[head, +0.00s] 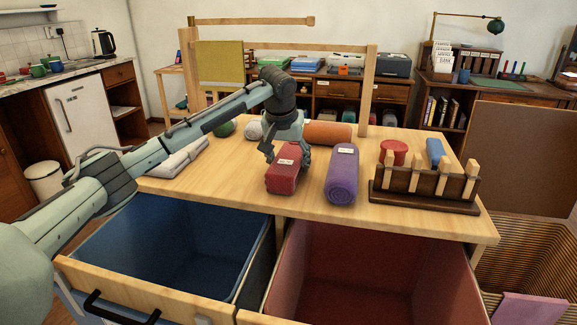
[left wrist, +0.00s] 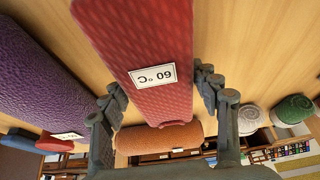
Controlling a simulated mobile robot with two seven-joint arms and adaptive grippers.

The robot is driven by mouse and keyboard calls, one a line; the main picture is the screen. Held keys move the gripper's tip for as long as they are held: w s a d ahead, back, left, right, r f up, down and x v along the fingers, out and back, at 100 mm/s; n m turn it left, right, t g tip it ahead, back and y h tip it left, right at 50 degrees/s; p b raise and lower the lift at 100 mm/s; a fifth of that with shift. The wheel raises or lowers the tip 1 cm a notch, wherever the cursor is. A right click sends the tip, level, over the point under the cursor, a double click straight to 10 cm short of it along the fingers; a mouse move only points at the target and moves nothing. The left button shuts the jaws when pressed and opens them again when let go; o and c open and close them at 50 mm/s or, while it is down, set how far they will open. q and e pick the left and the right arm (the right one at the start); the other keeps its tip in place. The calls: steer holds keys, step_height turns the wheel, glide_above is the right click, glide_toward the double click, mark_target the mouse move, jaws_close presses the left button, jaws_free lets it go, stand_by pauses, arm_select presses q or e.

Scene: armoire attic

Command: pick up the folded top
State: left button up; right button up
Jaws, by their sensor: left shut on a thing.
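The red folded top (head: 284,179), a block-shaped textile bundle with a white label, is at the middle of the wooden top, left of a purple roll (head: 342,175). In the left wrist view the red folded top (left wrist: 150,45) carries the label "60 °C". My left gripper (head: 288,156) reaches down over its far end. In the left wrist view the fingers of my left gripper (left wrist: 163,92) are shut on it from both sides. It looks level and at the tabletop; I cannot tell whether it is lifted. My right gripper is not in view.
An orange roll (head: 328,133) lies behind. A pale folded bundle (head: 180,158) lies left, a green bundle (head: 225,129) near it. A dark rack with pegs (head: 422,190) stands right. Below the front edge, a blue-lined drawer (head: 165,240) and a red-lined drawer (head: 370,265) are open.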

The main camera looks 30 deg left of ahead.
mark_target(290, 154)
arm_select(q)
steer(key=shift+r, duration=0.15)
step_height(290, 154, up, 4)
steer(key=shift+r, duration=0.1)
steer(key=s+a+r+b, duration=0.1)
steer(key=s+a+r, duration=0.4)
steer(key=s, duration=0.5)
steer(key=shift+s+a+r, duration=0.2)
steer(key=shift+r, duration=0.6)
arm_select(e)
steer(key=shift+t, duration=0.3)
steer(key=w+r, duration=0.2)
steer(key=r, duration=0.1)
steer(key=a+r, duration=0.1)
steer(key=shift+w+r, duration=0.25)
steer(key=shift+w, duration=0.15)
